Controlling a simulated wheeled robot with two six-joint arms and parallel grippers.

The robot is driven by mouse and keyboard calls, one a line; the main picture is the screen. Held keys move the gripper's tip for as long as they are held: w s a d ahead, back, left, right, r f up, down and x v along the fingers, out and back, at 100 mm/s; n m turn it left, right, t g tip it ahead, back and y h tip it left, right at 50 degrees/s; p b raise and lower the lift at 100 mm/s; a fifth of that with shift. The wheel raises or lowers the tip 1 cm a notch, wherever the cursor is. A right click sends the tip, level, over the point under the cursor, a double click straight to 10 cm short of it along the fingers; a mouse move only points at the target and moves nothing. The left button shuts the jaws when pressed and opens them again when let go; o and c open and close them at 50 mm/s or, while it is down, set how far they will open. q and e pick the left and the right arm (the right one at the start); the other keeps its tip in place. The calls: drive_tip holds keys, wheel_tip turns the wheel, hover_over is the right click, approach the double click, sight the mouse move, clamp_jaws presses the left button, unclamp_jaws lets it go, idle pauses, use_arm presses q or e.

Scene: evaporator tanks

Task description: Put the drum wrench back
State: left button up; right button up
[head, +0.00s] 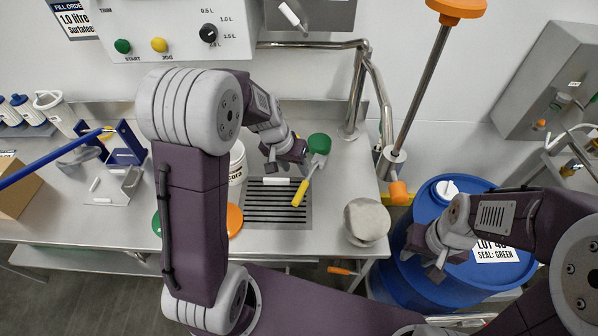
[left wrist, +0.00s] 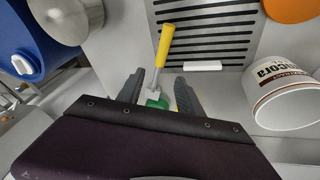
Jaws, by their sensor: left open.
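A tool with a yellow handle and grey head, which looks like the drum wrench (head: 300,193), lies on the steel bench at the edge of the black slotted grate. In the left wrist view the wrench (left wrist: 165,45) points its handle away from me. Its grey head is between or below my fingers, beside a green cap (head: 319,143). The cap is partly hidden in the left wrist view (left wrist: 157,103). My left gripper (head: 287,168) is open just above the wrench head, its fingers (left wrist: 159,82) on either side. My right gripper (head: 422,264) looks open and empty over the blue drum's left side.
A blue drum (head: 462,194) with a white cap stands right of the bench. A white labelled tub (head: 236,160), an orange disc (head: 234,220) and a round metal pot (head: 367,222) are around the grate (head: 278,222). A blue stand (head: 126,155) is at left. Pipes rise behind.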

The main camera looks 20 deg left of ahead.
use_arm(q)
drive_tip(key=s+a+f+n+g+y, duration=0.1)
drive_tip(key=s+g+y, duration=0.1)
drive_tip(key=s, duration=1.4)
wheel_tip(320, 180, up, 5)
drive_tip(key=p, duration=0.5)
use_arm(e)
wheel_tip(320, 180, up, 5)
drive_tip(key=shift+r, duration=0.1)
use_arm(q)
drive_tip(key=shift+w, duration=0.1)
use_arm(e)
drive_tip(key=shift+o, duration=0.4)
